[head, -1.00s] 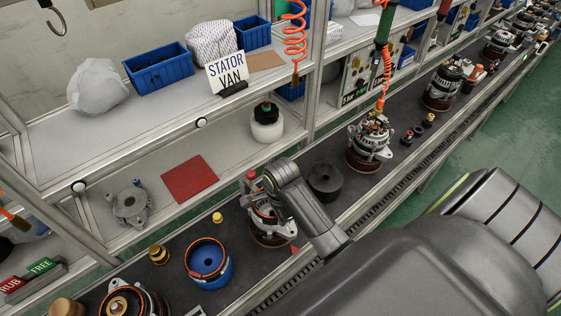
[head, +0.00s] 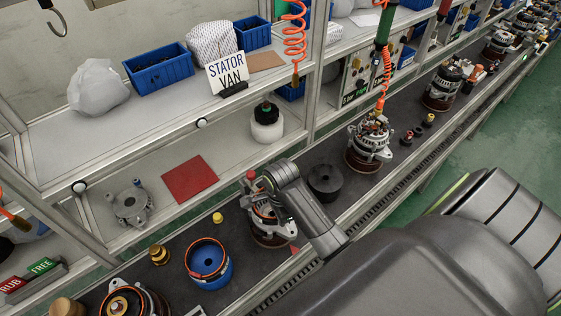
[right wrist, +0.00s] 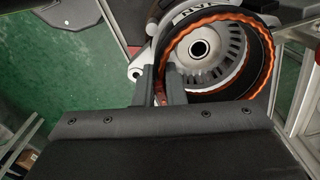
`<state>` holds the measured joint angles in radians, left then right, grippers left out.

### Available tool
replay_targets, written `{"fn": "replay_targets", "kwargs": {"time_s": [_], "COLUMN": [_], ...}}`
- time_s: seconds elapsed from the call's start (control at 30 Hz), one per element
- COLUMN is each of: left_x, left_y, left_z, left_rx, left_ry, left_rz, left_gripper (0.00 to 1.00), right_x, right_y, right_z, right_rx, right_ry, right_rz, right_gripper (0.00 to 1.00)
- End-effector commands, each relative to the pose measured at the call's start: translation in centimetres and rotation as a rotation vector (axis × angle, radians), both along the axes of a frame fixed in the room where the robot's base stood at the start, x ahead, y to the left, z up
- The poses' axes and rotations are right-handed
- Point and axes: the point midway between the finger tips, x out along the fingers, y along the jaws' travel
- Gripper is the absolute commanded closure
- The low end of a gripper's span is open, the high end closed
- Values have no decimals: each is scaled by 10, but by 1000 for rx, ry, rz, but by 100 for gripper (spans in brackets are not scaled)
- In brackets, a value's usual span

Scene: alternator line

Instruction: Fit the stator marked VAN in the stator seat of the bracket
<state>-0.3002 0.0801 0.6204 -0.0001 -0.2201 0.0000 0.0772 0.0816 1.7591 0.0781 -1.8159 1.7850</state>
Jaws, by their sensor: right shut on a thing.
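In the right wrist view, the stator (right wrist: 268,52) is a dark ring with orange windings along its edge. My right gripper (right wrist: 160,80) is shut on its wall at the ring's left side. The silver bracket (right wrist: 222,50), with a central bore and slots, shows through the ring. The ring stands over or in the bracket; I cannot tell how deep it sits. A sign reading STATOR VAN (head: 226,72) stands on the upper shelf. My left gripper is out of view.
A blue round part with an orange-edged ring (head: 208,264) stands at left on the belt. A black cylinder (head: 325,182) and an alternator assembly (head: 369,145) stand to the right. A red mat (head: 190,180) and a grey bracket-like part (head: 131,206) lie on the lower shelf.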

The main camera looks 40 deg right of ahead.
Motion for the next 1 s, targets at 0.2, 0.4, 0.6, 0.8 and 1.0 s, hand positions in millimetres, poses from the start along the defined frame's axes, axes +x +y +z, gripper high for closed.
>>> {"fn": "replay_targets", "kwargs": {"time_s": [0.2,0.4,0.6,0.8,1.0], "left_x": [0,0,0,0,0], "left_y": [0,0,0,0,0], "left_z": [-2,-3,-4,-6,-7], "left_rx": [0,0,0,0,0], "left_ry": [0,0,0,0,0], "left_rz": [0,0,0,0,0], "left_gripper": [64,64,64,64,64], "right_x": [2,2,2,2,2], "right_y": [0,0,0,0,0], "right_z": [-3,-7,-11,-15,-19], "right_rx": [0,0,0,0,0], "right_ry": [-6,-6,-6,-6,-6], "right_rz": [1,1,1,1,1], "right_gripper": [100,100,100,100,100]}}
